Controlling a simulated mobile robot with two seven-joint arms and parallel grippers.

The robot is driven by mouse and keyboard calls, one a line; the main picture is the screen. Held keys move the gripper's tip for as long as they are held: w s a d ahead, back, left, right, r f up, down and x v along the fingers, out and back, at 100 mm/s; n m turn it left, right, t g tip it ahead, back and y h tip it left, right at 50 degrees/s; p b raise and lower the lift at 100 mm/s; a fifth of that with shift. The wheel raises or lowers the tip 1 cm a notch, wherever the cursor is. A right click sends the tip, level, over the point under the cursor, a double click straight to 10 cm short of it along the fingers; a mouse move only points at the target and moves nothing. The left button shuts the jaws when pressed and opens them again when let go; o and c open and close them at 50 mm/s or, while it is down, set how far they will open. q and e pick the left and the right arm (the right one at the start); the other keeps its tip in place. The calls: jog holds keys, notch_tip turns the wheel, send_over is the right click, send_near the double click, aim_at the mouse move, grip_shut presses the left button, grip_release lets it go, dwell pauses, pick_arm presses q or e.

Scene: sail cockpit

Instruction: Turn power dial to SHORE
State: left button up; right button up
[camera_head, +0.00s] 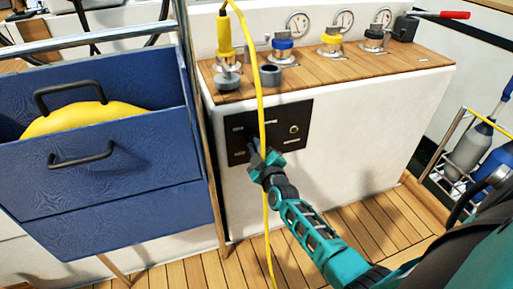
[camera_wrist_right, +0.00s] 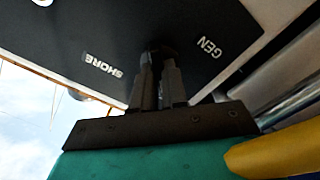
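The black power panel (camera_head: 306,118) is on the white front of the console. My right gripper (camera_head: 254,150) reaches up to its lower left part and hides the power dial there. In the right wrist view, the panel (camera_wrist_right: 120,30) carries white SHORE and GEN labels. The dark power dial (camera_wrist_right: 160,50) is between these labels, at the tips of my right gripper (camera_wrist_right: 157,68). The fingers are close together with the dial between their tips. The dial's pointer is hidden, so its setting cannot be told. My left gripper is not in view.
A yellow cable (camera_head: 261,95) hangs down in front of the panel, close to my right gripper. An open blue drawer (camera_head: 100,150) holding a yellow object stands at left. The wooden console top (camera_head: 320,68) carries several fittings. Bottles stand in a rack (camera_head: 455,150) at right.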

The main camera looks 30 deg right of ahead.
grip_shut()
jog(key=shift+m, duration=0.4)
pick_arm(q)
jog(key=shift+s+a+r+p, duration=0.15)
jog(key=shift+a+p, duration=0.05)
jog(key=shift+p, duration=0.45)
pick_arm(e)
jog(key=shift+d+m, duration=0.1)
jog(key=shift+m, duration=8.5)
jog(key=shift+f, duration=0.1)
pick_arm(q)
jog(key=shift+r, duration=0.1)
pick_arm(e)
jog(key=o, duration=0.5)
grip_release()
